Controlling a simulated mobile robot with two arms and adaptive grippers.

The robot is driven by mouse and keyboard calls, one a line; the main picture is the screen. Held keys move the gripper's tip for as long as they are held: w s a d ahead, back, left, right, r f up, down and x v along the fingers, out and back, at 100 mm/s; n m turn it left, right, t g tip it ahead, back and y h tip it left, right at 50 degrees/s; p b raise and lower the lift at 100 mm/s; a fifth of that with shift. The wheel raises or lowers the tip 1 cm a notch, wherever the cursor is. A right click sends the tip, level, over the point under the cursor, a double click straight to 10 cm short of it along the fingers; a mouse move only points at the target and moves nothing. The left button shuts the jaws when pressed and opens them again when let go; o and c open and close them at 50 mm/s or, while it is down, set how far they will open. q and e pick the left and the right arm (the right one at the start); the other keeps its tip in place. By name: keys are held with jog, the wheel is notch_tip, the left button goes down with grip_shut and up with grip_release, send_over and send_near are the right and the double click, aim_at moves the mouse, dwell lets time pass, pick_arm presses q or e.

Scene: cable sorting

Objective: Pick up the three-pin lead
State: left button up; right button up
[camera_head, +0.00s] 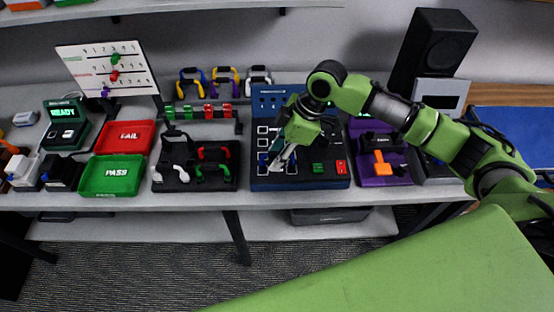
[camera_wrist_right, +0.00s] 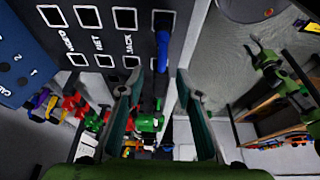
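My right gripper (camera_head: 281,163) reaches down over the lower left part of the blue test panel (camera_head: 268,103). In the right wrist view its two fingers (camera_wrist_right: 158,78) are spread apart, with nothing clamped between them. A blue plug-like piece (camera_wrist_right: 163,52) stands at the panel face, just beyond the fingertips. Several leads with curved handles lie on a black tray (camera_head: 160,186): a white one (camera_head: 180,174), a red one (camera_head: 214,152) and a green one (camera_head: 213,170). I cannot tell which lead is three-pin. My left gripper is out of view.
The panel's sockets are labelled VIDEO, NET and JACK in the wrist view. Left of the tray are a red FAIL tray (camera_head: 125,124) and a green PASS tray (camera_head: 112,189). More leads (camera_head: 224,77) stand behind. A purple fixture (camera_head: 370,181) is right of the panel.

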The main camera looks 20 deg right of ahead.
grip_shut()
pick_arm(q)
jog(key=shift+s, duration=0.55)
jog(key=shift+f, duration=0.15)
pick_arm(e)
jog(key=shift+r, duration=0.1)
jog(key=shift+r+b, duration=0.55)
pick_arm(q)
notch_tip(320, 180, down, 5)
jog(key=b, duration=0.4)
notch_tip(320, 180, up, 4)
jog(key=p, duration=0.4)
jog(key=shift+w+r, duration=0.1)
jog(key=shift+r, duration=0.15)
pick_arm(e)
jog(key=s+d+r, duration=0.4)
jog(key=s+r, duration=0.9)
jog(key=r, duration=0.1)
jog(key=shift+s+r, duration=0.2)
jog(key=shift+r, duration=0.15)
